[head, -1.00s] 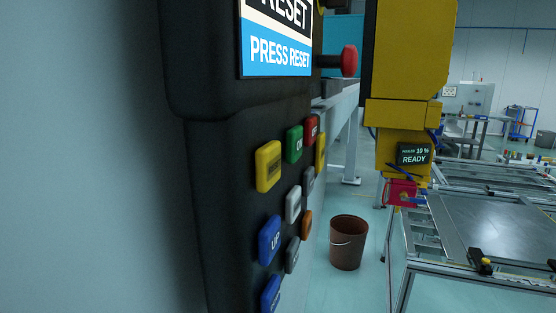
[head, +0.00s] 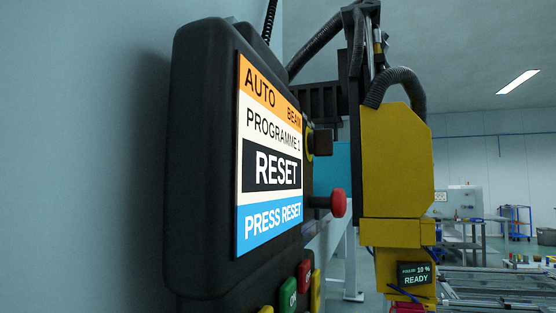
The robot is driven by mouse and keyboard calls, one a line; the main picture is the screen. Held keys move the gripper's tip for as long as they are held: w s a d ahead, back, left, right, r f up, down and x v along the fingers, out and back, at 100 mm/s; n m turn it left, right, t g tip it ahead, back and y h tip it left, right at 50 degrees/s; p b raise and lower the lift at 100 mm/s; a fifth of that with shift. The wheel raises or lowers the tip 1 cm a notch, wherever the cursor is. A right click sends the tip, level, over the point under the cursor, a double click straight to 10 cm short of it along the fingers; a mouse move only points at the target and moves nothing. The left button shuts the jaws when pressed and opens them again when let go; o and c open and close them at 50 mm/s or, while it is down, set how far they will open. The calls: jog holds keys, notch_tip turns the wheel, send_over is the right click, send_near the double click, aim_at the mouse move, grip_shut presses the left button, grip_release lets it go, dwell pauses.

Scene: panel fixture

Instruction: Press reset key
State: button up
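The black control panel (head: 205,180) stands on the left, seen at a steep angle. Its screen (head: 270,122) reads "AUTO", "BEAM", "PROGRAMME", "RESET" and "PRESS RESET". Below it, at the bottom edge, the tops of some keys show: a green key (head: 288,296), a red key (head: 305,275), a yellow key (head: 316,291) and a cut-off yellow key (head: 266,309). I cannot read which one is the reset key; the lower keys are out of the picture. A red mushroom button (head: 338,203) sticks out at the panel's right side. My gripper is not in view.
A yellow machine head (head: 397,160) with hoses stands right of the panel. Its small display (head: 414,274) reads "READY". A metal frame table (head: 495,284) is at the lower right. A blue cart (head: 516,220) stands far back.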

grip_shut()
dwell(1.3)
